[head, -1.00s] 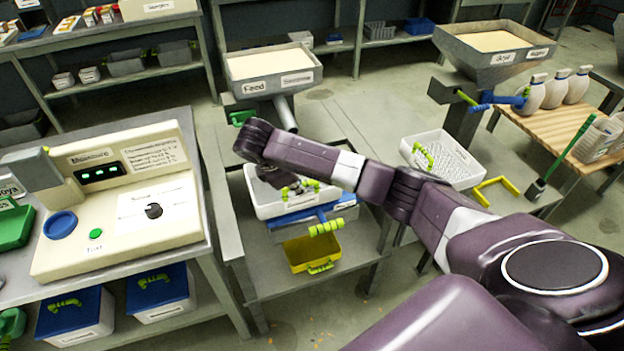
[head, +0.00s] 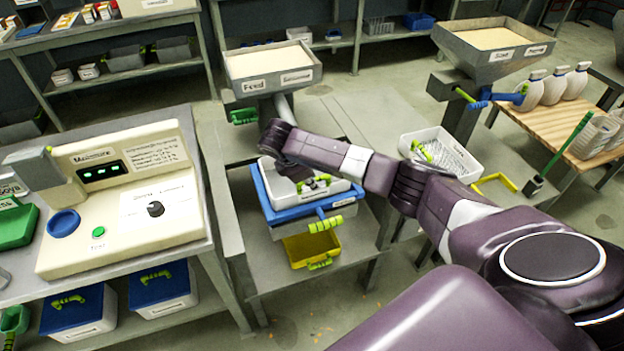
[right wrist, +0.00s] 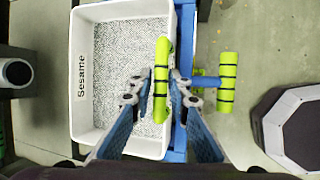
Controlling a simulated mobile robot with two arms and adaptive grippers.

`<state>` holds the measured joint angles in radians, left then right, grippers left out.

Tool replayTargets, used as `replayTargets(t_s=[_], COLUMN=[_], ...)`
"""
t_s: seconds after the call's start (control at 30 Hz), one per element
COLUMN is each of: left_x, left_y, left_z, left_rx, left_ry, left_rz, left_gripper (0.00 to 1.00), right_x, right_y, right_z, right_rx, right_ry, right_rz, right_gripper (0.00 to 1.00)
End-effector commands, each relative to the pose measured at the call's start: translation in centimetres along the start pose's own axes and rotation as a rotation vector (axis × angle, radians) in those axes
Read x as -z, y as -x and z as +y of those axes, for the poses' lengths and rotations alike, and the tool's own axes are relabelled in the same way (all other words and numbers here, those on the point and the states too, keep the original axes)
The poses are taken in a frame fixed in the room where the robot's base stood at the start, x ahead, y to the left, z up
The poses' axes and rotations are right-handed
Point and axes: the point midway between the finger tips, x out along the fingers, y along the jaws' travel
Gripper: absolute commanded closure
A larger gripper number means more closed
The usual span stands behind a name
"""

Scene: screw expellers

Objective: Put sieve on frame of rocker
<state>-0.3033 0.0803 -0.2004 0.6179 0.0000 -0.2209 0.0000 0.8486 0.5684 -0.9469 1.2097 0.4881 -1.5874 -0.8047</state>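The sieve is a white tray (head: 340,187) with a mesh bottom and a green handle, tilted slightly in the head view. It is over the blue frame of the rocker (head: 262,192), whose blue rim shows at its left and front. I cannot tell whether it rests flat. In the right wrist view the sieve (right wrist: 110,140) bears the label Sesame, and a strip of blue frame (right wrist: 204,30) runs along its handle side. My left gripper is not in view.
A yellow bin (head: 312,246) stands under the rocker's green front handle (head: 323,224). The Feed hopper (head: 272,67) is behind the rocker. A second white sieve (head: 452,140) lies on the right. A measuring machine (head: 120,200) stands at the left.

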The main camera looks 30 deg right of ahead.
Motion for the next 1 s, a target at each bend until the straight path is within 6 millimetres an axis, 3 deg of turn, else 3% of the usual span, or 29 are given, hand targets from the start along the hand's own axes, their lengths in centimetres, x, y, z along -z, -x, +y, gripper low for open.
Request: replayTargets(t_s=[0.47, 1.0], left_x=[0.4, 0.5], left_y=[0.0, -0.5], left_z=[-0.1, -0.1], left_rx=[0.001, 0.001], left_ry=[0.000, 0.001], left_rz=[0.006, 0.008], left_gripper=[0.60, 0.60], right_x=[0.0, 0.1], right_y=[1.0, 10.9], right_z=[0.1, 0.1], right_rx=[-0.002, -0.003], right_ry=[-0.001, -0.001], right_rz=[0.000, 0.001], right_gripper=[0.73, 0.73])
